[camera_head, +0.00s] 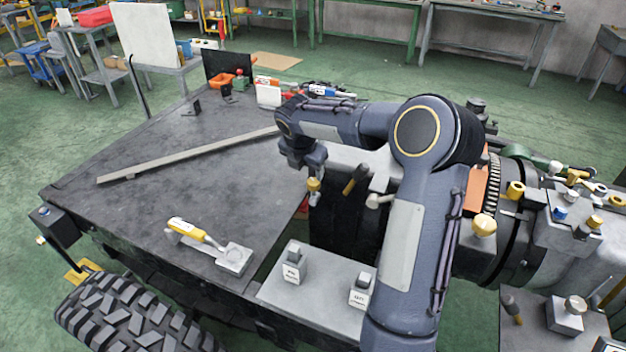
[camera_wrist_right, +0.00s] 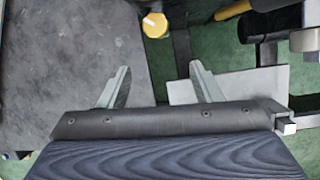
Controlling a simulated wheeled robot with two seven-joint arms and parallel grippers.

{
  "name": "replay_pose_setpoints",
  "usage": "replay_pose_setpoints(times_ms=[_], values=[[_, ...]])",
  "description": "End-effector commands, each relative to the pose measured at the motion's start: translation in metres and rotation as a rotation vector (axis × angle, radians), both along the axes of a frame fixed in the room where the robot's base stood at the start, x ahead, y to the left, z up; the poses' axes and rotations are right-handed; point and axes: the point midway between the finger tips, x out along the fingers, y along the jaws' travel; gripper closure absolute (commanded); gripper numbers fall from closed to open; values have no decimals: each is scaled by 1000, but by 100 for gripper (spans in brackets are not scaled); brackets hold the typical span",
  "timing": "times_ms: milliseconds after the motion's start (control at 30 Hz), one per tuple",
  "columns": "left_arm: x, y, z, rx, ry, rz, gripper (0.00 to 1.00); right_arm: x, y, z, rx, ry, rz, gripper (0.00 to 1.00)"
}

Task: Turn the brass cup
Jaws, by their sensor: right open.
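A small brass-yellow cup (camera_head: 313,185) sits on a post just below my right gripper (camera_head: 309,168), beside the dark flat deck. In the right wrist view the yellow cup (camera_wrist_right: 155,25) shows ahead of my right gripper (camera_wrist_right: 161,80), whose two fingers stand wide apart. Nothing is between the fingers, and the cup appears apart from them. My left gripper is not in view.
A yellow-handled tool (camera_head: 196,234) and a long grey bar (camera_head: 188,156) lie on the deck (camera_head: 130,200). A pale plate (camera_head: 325,285) with two labelled blocks is in front. Dark-handled levers (camera_head: 355,179) stand close right of the cup. The middle of the deck is mostly clear.

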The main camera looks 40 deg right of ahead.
Motion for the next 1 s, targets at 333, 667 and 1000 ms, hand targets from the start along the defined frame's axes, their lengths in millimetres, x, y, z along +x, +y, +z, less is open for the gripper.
replay_pose_setpoints(times_ms=[333, 667, 1000], values=[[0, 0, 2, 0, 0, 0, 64, 28, -35, -43, -83, 91, 195, 41], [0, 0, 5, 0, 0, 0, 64, 38, -51, -89, -81, 89, 192, 41], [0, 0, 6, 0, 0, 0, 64, 41, -55, -102, -82, 87, 192, 41]])
